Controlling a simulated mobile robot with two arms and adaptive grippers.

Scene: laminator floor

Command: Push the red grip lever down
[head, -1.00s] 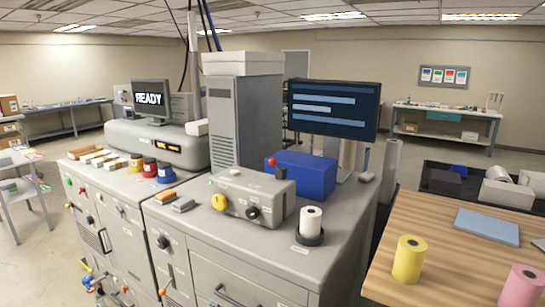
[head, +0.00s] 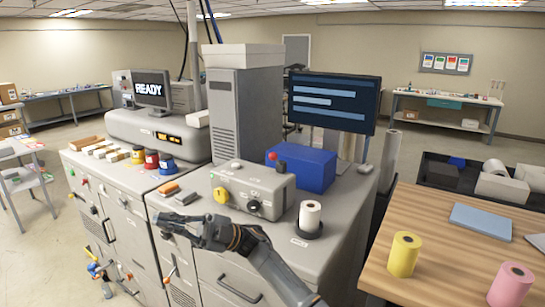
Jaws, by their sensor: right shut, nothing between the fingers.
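A small lever with a red-orange grip (head: 170,273) is on the front of the grey machine cabinet (head: 205,272), low and left of my arm. A red ball (head: 272,156) also stands up at the back of the grey control box on the cabinet top. I cannot tell for certain which one is the red grip lever. My right gripper (head: 165,224) is shut and empty. It points left in front of the cabinet's top edge, above the red-orange grip and apart from it in the picture. My left gripper is not in view.
The control box (head: 275,188) has a yellow knob (head: 221,195) and a black knob. A white roll (head: 310,215) and a blue box (head: 305,168) stand beside it. A wooden table (head: 440,237) with yellow and pink rolls is at the right. Open floor lies at the left.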

